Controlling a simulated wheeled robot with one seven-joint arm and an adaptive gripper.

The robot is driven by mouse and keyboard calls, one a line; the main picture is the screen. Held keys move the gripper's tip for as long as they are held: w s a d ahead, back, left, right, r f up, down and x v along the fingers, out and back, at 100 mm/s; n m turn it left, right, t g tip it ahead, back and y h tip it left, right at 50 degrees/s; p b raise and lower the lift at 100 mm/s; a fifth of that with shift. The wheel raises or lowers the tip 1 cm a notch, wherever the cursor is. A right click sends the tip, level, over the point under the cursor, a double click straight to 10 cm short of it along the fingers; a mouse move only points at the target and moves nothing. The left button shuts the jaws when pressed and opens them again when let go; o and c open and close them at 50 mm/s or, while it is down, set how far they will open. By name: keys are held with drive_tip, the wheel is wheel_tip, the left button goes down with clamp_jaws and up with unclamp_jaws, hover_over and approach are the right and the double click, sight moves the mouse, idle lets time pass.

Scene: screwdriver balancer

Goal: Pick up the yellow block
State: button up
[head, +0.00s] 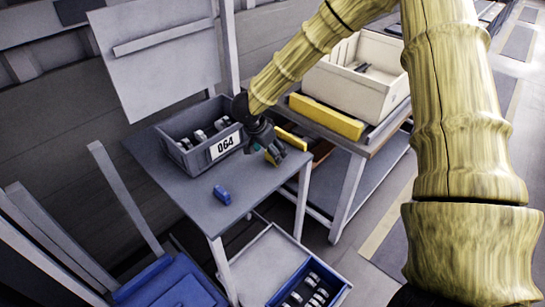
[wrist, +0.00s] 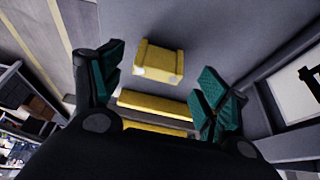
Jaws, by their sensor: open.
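The yellow block (wrist: 158,64) lies on the grey table (wrist: 195,25) and shows in the wrist view between and beyond my fingertips. In the head view only a small yellow part (head: 270,158) of it shows at my gripper; the fingers hide most of it. My gripper (head: 269,152) is open, low over the right side of the table (head: 185,192). In the wrist view my gripper (wrist: 160,76) has teal finger pads, one on each side of the block, with clear gaps. No finger visibly touches it.
A grey bin (head: 190,157) marked 064 stands left of my gripper. A blue object (head: 222,195) lies nearer the front edge. Yellow bars (head: 325,117) and a cream crate (head: 345,90) are on the neighbouring table. Bare tabletop lies in front of the bin.

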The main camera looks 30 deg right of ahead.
drive_tip(key=x, duration=0.3)
drive_tip(key=shift+d+f, duration=0.1)
drive_tip(key=shift+d, duration=0.15)
drive_tip(key=shift+s, duration=0.1)
drive_tip(key=c, duration=1)
drive_tip(key=shift+o, duration=0.2)
